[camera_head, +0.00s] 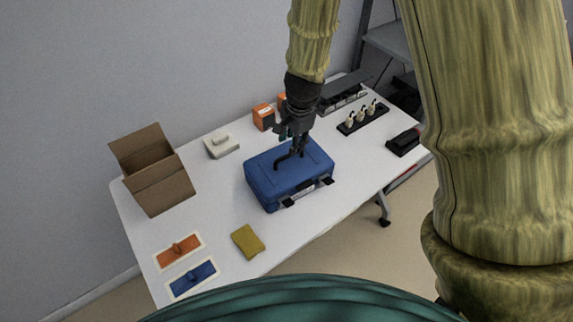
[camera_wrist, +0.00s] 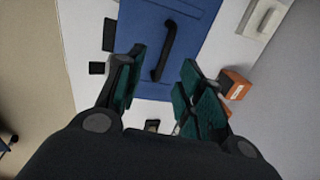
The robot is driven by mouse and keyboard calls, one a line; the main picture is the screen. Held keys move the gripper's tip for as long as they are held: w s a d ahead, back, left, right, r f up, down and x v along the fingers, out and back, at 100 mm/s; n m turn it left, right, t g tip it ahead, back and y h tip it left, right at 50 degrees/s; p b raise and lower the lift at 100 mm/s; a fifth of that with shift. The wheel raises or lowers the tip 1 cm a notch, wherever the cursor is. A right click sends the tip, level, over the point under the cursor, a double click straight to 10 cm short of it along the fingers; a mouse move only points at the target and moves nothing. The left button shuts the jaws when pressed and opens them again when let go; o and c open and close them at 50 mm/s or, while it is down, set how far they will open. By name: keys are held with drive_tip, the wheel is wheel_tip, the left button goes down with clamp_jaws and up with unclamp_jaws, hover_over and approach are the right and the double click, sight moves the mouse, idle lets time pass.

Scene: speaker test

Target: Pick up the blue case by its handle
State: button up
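The blue case (camera_head: 277,181) lies flat on the white table, its latches toward the front edge. Its black handle (camera_head: 285,160) stands out from the top face. In the wrist view the handle (camera_wrist: 164,52) shows as a dark bar on the blue case (camera_wrist: 190,20), between and ahead of the fingers. My gripper (camera_head: 299,146) is above the case, close over the handle, fingers pointing down. In the wrist view my gripper (camera_wrist: 158,92) has its two fingers apart with nothing gripped between them. I cannot tell the exact height left between fingertips and handle.
An open cardboard box (camera_head: 160,188) stands at the left of the white table (camera_head: 215,226). A white device (camera_head: 221,147) and orange boxes (camera_head: 263,117) are behind the case. A black rack (camera_head: 362,118) is at right. A yellow cloth (camera_head: 248,241) lies at the front.

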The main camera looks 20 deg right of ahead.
drive_tip(key=f, duration=0.2)
drive_tip(key=w+f, duration=0.1)
drive_tip(key=f, duration=0.1)
drive_tip(key=shift+w+p, duration=0.2)
drive_tip(key=shift+p, duration=0.2)
drive_tip(key=shift+w+f, duration=0.1)
drive_tip(key=shift+f, duration=0.4)
drive_tip(key=shift+w+d+f+p, duration=0.1)
drive_tip(key=shift+w+f+p, duration=0.15)
drive_tip(key=shift+f+p, duration=0.35)
drive_tip(key=shift+w+d+f+p, duration=0.1)
drive_tip(key=shift+w+f+p, duration=0.15)
drive_tip(key=shift+f, duration=0.5)
drive_tip(key=shift+w+a+f+p, duration=0.1)
drive_tip(key=shift+f+p, duration=0.05)
drive_tip(key=shift+f, duration=0.45)
drive_tip(key=shift+w+a+f+p, duration=0.1)
drive_tip(key=shift+f+p, duration=0.05)
drive_tip(key=shift+f, duration=0.45)
clamp_jaws()
drive_tip(key=shift+r, duration=0.1)
